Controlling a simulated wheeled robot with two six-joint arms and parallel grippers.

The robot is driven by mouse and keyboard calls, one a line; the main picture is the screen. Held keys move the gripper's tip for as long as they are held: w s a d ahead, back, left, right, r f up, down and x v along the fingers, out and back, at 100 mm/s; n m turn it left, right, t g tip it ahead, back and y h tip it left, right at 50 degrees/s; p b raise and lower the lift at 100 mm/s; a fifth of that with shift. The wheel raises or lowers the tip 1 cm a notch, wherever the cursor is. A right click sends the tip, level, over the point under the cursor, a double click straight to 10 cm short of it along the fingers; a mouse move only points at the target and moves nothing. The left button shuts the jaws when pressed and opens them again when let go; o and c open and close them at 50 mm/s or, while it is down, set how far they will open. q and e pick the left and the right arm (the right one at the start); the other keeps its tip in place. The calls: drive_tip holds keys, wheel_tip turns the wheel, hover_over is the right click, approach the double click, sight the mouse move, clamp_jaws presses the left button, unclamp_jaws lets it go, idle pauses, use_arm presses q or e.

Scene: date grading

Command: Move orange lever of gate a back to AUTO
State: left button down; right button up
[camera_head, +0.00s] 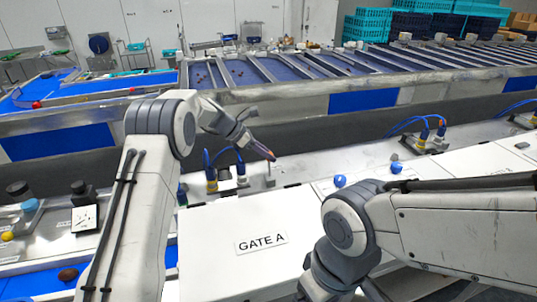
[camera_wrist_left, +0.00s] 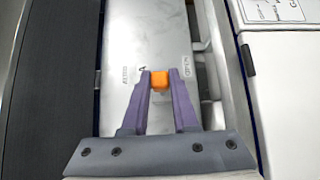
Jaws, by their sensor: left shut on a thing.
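The orange lever (camera_wrist_left: 159,81) sits between the two purple fingertips of my left gripper (camera_wrist_left: 159,80) in the left wrist view. The gripper is shut on it. The lever end lies between the printed AUTO mark (camera_wrist_left: 125,76) on the left and the OPEN mark (camera_wrist_left: 188,66) on the right.
Blue-and-yellow pneumatic fittings (camera_head: 211,176) with hoses stand left of my left gripper. A dark belt (camera_head: 330,136) runs behind the strip. A control panel (camera_head: 84,219) is at the left.

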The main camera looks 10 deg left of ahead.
use_arm(q)
drive_tip(key=shift+w+a+g, duration=0.15)
drive_tip(key=shift+w+g, duration=0.15)
idle(0.5)
drive_tip(key=c, duration=0.7)
unclamp_jaws()
drive_tip(key=shift+a+r, duration=0.15)
drive_tip(key=shift+a, duration=0.1)
drive_tip(key=shift+b+v, duration=2.05)
drive_tip(key=shift+v, duration=2.9)
